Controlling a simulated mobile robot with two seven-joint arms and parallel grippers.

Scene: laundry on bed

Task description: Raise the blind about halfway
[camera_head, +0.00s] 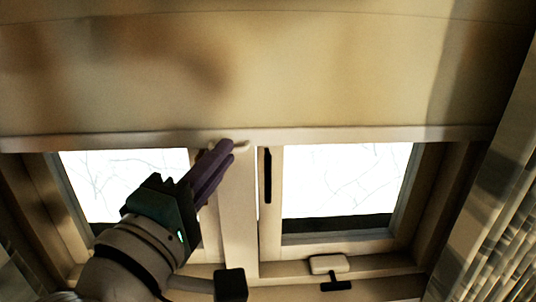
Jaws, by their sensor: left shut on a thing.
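The blind (300,70) is a beige cloth panel across the top of the view. Its pale bottom bar (400,134) runs level across the window, and the lower part of the window shows below it. My left gripper (227,149) comes up from the lower left. Its purple fingers are shut at a small pale tab (241,146) at the middle of the bar. The fingers hide part of the tab. My right gripper is not in view.
The window has two bright panes (345,180) with a pale centre post (238,215). A dark handle (267,175) is on the right sash. A latch (328,264) is on the lower frame. A curtain (495,240) hangs at the right.

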